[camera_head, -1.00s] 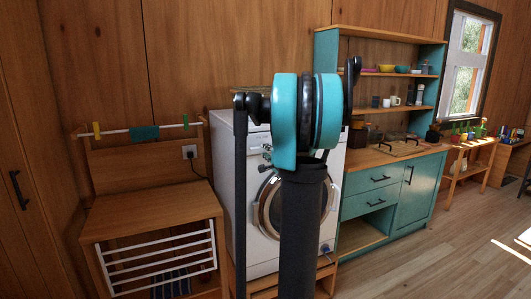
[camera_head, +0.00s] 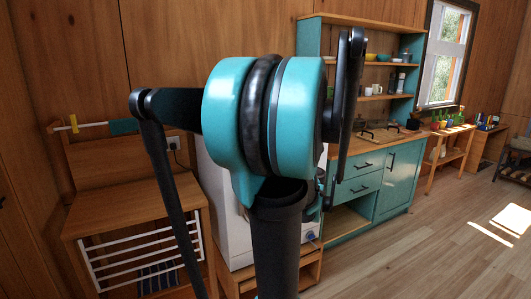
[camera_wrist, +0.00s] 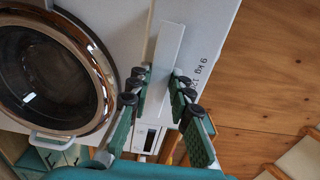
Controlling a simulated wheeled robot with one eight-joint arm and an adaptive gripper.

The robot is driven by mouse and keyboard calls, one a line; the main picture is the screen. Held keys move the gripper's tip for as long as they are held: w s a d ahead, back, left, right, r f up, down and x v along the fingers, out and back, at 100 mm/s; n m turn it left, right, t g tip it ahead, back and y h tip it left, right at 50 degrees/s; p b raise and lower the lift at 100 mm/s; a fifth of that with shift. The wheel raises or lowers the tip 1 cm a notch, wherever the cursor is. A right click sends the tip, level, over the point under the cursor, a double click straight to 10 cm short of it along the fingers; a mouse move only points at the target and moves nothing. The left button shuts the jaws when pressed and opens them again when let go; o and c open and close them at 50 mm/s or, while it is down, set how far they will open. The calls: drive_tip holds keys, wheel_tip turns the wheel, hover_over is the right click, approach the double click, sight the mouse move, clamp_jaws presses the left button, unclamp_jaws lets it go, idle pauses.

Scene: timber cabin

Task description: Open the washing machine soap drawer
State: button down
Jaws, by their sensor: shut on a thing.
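In the wrist view, the white washing machine (camera_wrist: 110,20) fills the left and middle, with its round chrome-rimmed door (camera_wrist: 52,75) shut at left. The narrow white soap drawer front (camera_wrist: 168,50) lies between the fingers of my gripper (camera_wrist: 162,78), beside the "9 kg" lettering. My gripper is shut on this drawer front, a finger on each side. I cannot tell how far the drawer stands out. In the head view, my arm hides most of the washing machine (camera_head: 229,225); the drawer and my gripper are hidden there.
A wooden rack unit (camera_head: 130,210) with white rails stands close left of the machine. A teal kitchen cabinet (camera_head: 400,180) with shelves stands at right, its worktop holding several items. The wooden floor (camera_head: 430,250) at front right is clear.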

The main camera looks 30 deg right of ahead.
drive_tip(key=shift+s+a+f, duration=0.1)
drive_tip(key=shift+f, duration=0.1)
drive_tip(key=c, duration=1.4)
unclamp_jaws()
drive_tip(key=shift+c, duration=0.2)
drive_tip(key=s, duration=1.1)
drive_tip(key=shift+s+d, duration=0.3)
drive_tip(key=shift+s, duration=0.1)
drive_tip(key=w+a+f+n+g+y, duration=0.2)
drive_tip(key=a+f+n+g+y, duration=0.35)
drive_tip(key=a+f, duration=0.95)
drive_tip(key=s+a+f+n+g+h, duration=0.6)
drive_tip(key=s+f+n, duration=0.4)
drive_tip(key=f+n, duration=0.2)
drive_tip(key=shift+a+f+g, duration=0.55)
drive_tip(key=shift+a+g, duration=0.15)
drive_tip(key=shift+g, duration=0.45)
